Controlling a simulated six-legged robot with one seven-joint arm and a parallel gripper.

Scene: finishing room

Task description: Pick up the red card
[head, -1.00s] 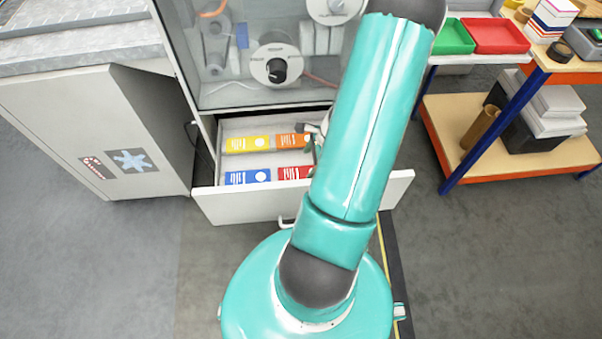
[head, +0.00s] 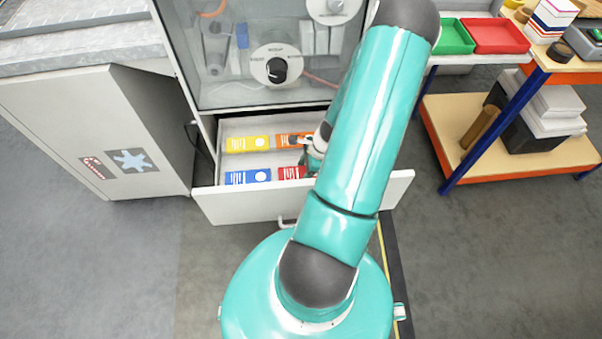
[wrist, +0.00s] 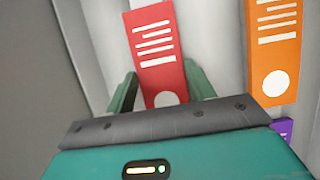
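The red card (head: 290,173) lies in the open drawer (head: 252,203), at the front beside the blue card (head: 248,177). My arm and gripper hide its right part in the head view. In the wrist view the red card (wrist: 155,45) runs between the two green fingers of my gripper (wrist: 161,88), one at each side. The fingers are apart, close to the card's edges; I cannot tell whether they touch it. In the head view my gripper (head: 309,165) is down at the drawer, partly hidden by my arm.
A yellow card (head: 248,144) and an orange card (head: 290,141) lie behind in the drawer. The orange card (wrist: 273,50) and a purple card (wrist: 284,130) show right of my gripper in the wrist view. A glass-fronted cabinet (head: 225,95) rises above the drawer.

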